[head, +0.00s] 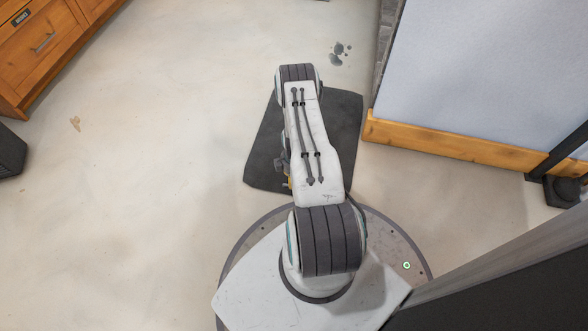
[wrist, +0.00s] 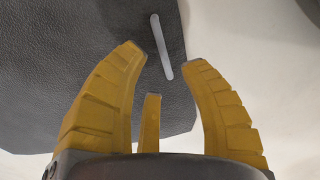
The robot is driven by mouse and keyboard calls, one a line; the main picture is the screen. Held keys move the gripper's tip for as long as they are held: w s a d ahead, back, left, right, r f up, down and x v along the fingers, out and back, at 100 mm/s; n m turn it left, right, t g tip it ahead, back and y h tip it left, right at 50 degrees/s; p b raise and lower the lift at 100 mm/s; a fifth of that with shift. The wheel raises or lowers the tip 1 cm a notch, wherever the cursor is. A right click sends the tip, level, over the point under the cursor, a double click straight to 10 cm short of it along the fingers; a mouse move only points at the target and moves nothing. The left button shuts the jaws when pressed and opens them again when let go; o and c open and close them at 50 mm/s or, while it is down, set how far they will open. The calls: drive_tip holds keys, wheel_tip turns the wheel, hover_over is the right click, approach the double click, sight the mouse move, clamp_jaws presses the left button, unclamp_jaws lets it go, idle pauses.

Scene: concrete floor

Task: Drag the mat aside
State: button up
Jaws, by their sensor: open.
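The dark grey mat (head: 262,150) lies flat on the floor in front of my base, partly hidden under my arm in the head view. In the wrist view the mat (wrist: 60,60) fills the left and middle, with a pale grey strip (wrist: 161,46) on it near its right edge. My gripper (wrist: 162,60) is open and empty, with yellow fingers spread apart. The strip shows between and just beyond the fingertips. I cannot tell whether the fingers touch the mat. In the head view my arm hides most of the gripper.
A wall with a wooden baseboard (head: 450,142) stands close to the mat's right side. A wooden cabinet (head: 45,45) is at the upper left. A dark object (head: 10,152) is at the left edge. Bare floor (head: 160,130) is clear left of the mat.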

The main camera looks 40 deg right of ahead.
drive_tip(key=shift+r, duration=2.95)
